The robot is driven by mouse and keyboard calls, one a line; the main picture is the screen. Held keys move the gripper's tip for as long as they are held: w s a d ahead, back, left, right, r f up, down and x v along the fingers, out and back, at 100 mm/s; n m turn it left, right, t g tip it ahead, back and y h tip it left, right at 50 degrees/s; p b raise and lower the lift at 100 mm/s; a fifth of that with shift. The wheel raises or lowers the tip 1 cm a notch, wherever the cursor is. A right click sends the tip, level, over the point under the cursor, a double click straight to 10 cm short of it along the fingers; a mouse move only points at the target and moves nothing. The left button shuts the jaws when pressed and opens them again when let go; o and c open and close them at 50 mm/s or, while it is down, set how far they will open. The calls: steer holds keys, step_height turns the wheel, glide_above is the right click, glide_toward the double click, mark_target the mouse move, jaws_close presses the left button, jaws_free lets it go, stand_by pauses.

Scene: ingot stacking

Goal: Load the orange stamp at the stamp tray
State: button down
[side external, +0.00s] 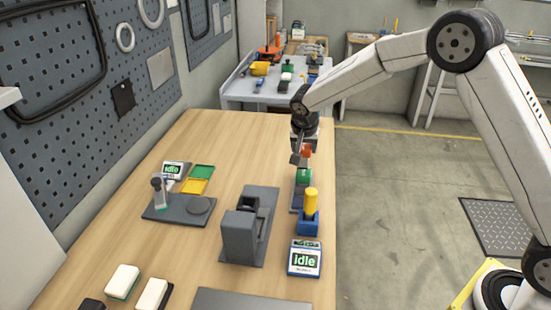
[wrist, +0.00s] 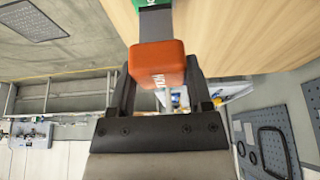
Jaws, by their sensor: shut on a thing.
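My gripper (side external: 301,154) is shut on the orange stamp (wrist: 157,60), which shows as a rounded orange block between the two fingers in the wrist view. In the side external view the orange stamp (side external: 307,151) is partly hidden by the fingers. It is at the far end of a narrow grey tray (side external: 296,203), just behind a green block (side external: 303,175). I cannot tell whether it touches the tray. A yellow-handled stamp (side external: 311,199) stands upright in a blue holder (side external: 308,224) at the tray's near end.
A display reading "idle" (side external: 304,259) lies in front of the blue holder. A grey press-like fixture (side external: 240,237) stands left of the tray. Farther left is another station (side external: 180,208) with a lever. The table's right edge is close to the tray.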

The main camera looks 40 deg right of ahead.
steer(key=s+a+f, duration=0.1)
steer(key=s+a, duration=0.3)
steer(key=shift+s, duration=0.35)
steer(key=shift+f, duration=0.2)
steer(key=shift+f, duration=2.8)
steer(key=shift+f, duration=0.55)
steer(key=shift+r, duration=0.1)
step_height(320, 180, up, 7)
stand_by(1.1)
stand_by(0.6)
steer(key=s+d+r+n+t+y, duration=0.1)
steer(key=s+r+n+y, duration=0.2)
steer(key=s+n, duration=0.4)
steer(key=shift+s+d+r+n, duration=0.25)
steer(key=shift+s+n, duration=0.15)
steer(key=shift+n, duration=0.6)
